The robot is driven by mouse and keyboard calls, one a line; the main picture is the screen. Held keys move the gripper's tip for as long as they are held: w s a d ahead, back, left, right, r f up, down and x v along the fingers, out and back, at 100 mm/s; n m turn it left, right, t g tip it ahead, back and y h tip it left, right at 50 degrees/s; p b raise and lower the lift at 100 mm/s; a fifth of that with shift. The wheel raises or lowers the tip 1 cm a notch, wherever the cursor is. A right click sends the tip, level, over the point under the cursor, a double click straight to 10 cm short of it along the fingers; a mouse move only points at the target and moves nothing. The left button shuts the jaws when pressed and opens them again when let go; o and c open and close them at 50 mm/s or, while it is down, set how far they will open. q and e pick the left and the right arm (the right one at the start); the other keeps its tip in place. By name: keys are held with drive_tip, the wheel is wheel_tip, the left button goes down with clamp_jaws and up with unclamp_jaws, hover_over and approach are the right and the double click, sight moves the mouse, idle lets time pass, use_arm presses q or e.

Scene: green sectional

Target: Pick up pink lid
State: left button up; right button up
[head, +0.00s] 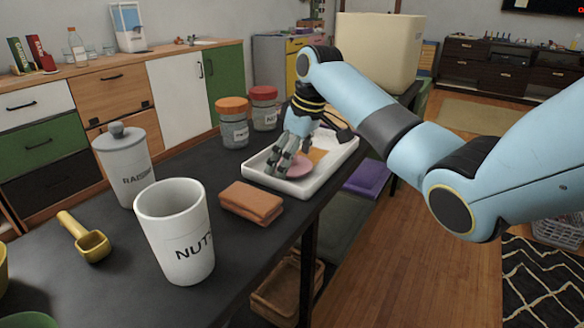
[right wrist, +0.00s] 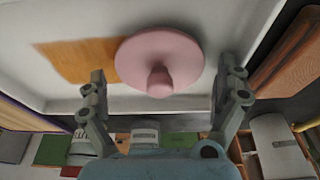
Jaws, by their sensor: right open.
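The pink lid (head: 296,167) lies in the white tray (head: 258,175) on the dark table. In the right wrist view the round pink lid (right wrist: 150,55) has its knob facing the camera and lies partly over an orange-brown flat piece (right wrist: 75,60). My right gripper (head: 287,168) is over the tray at the lid. In the right wrist view its open fingers (right wrist: 160,85) stand on either side of the knob, with nothing between them held. Part of the lid is hidden behind the fingers in the head view. My left gripper is not in view.
Two lidded jars, one orange-topped (head: 233,124) and one red-topped (head: 264,108), stand behind the tray.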

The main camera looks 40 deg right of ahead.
sight(296, 155)
drive_tip(key=c, duration=0.9)
drive_tip(key=shift+o, duration=0.2)
drive_tip(key=shift+r, duration=0.65)
drive_tip(key=p+v, duration=0.2)
drive_tip(key=v, duration=0.2)
drive_tip(key=s+d+r+p, duration=0.2)
drive_tip(key=s+r, duration=0.4)
drive_tip(key=s, duration=0.4)
drive_tip(key=shift+s+d+p, duration=0.2)
drive_tip(key=shift+d+p, duration=0.05)
drive_tip(key=shift+p, duration=0.25)
drive_tip(key=shift+d, duration=0.1)
